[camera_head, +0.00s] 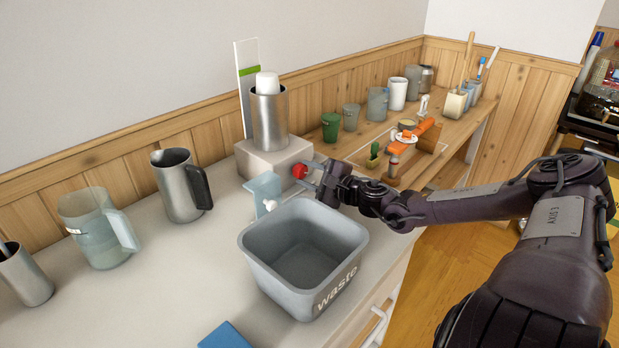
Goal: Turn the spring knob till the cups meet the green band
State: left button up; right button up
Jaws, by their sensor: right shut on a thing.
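The cup holder (270,122) is a metal cylinder on a pale block (262,161) at the back of the counter. White cups (267,82) stick out of its top. Behind it stands a white upright board with a green band (249,71); the cups' top looks about level with the band or slightly below it. The red spring knob (299,171) is on the block's right front side. My right gripper (312,178) is at the knob, shut on it from the right. My left gripper is not in view.
A grey waste bin (252,248) stands just in front of the block, close below my right gripper. A metal jug (177,186) and a clear jug (92,231) stand to the left. A shelf (462,130) with several cups and an orange tool lies behind right.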

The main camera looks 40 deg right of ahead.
jog(key=shift+f+n, duration=0.1)
jog(key=shift+n, duration=0.2)
jog(key=shift+n+b, duration=0.3)
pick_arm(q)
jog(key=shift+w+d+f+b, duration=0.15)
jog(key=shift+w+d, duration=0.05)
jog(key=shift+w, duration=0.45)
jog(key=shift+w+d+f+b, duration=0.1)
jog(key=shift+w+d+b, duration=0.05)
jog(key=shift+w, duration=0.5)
pick_arm(e)
jog(key=shift+n+h, duration=0.3)
jog(key=shift+n, duration=0.3)
jog(key=o, duration=1)
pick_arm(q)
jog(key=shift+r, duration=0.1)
